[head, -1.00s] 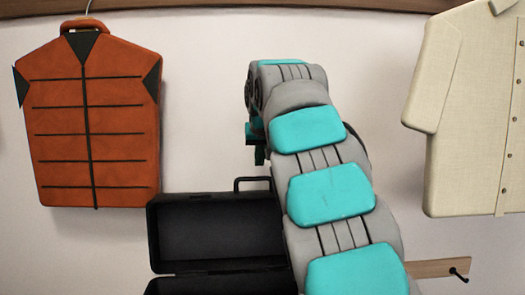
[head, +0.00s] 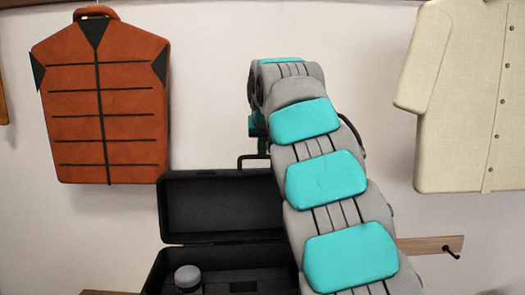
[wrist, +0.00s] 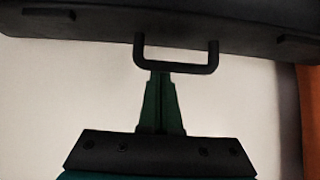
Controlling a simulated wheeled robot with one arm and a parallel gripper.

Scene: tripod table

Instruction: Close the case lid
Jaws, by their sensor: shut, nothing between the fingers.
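The black case stands open in the head view, its lid (head: 222,205) raised upright behind the base (head: 245,277). A bar handle (head: 241,163) sticks up from the lid's top edge, partly hidden by my arm. In the wrist view, the lid (wrist: 100,22) crosses the top and its U-shaped handle (wrist: 176,70) hangs toward my gripper. My gripper (wrist: 162,76) is shut and empty, its green fingertips at the handle's bar. I cannot tell whether they touch it. In the head view the gripper (head: 262,150) is mostly hidden behind my arm.
A grey-topped cylinder (head: 188,278) stands inside the case base at left. An orange vest (head: 100,110) and a cream shirt (head: 460,110) hang on the wall behind. A wooden peg rail (head: 430,245) is at the right.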

